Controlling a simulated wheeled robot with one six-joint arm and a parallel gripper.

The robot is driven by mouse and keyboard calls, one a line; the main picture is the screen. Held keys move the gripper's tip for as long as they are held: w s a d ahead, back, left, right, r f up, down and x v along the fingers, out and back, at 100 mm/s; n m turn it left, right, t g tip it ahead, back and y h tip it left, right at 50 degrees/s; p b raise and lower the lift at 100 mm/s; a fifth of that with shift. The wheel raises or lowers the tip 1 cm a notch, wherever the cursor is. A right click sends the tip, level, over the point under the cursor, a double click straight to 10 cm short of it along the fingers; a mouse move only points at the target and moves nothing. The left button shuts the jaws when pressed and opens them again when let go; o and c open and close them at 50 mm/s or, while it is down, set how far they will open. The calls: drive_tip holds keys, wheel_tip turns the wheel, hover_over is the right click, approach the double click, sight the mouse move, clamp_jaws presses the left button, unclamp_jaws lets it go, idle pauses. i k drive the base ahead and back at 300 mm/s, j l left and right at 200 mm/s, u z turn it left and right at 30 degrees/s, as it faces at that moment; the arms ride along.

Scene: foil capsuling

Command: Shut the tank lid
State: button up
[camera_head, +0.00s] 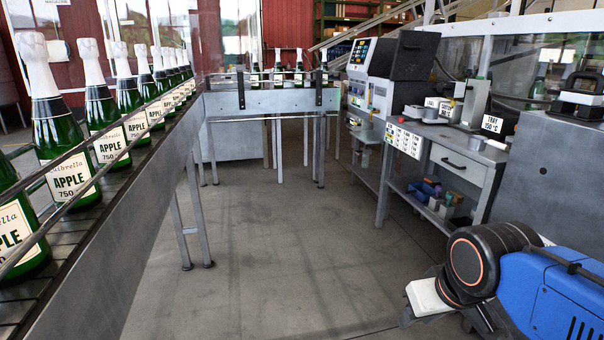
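On the grey bench (455,160) at the right, an upright grey plate (475,103) stands on a small unit behind a white label. It may be the raised tank lid, but I cannot tell for sure at this size. A black-topped device with a handle (582,95) stands on the grey cabinet further right. My arm reaches in from the lower right. Its end (424,300), with a white block and a dark edge, is low over the floor, apart from the bench. The fingertips do not show clearly.
A conveyor (130,240) with several green bottles (105,135) runs along the left and across the back. A machine with a screen (362,85) stands behind the bench. A sign (492,123) reads "TRAY 150 °C". The concrete floor (270,240) between is clear.

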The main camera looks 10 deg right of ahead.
sight(417, 51)
drive_tip(key=i+l+z, duration=0.1)
drive_tip(key=i+z, duration=0.3)
drive_tip(key=i, duration=0.5)
drive_tip(key=i+j+z, duration=0.2)
drive_tip(key=i+z, duration=0.25)
drive_tip(key=i, duration=0.4)
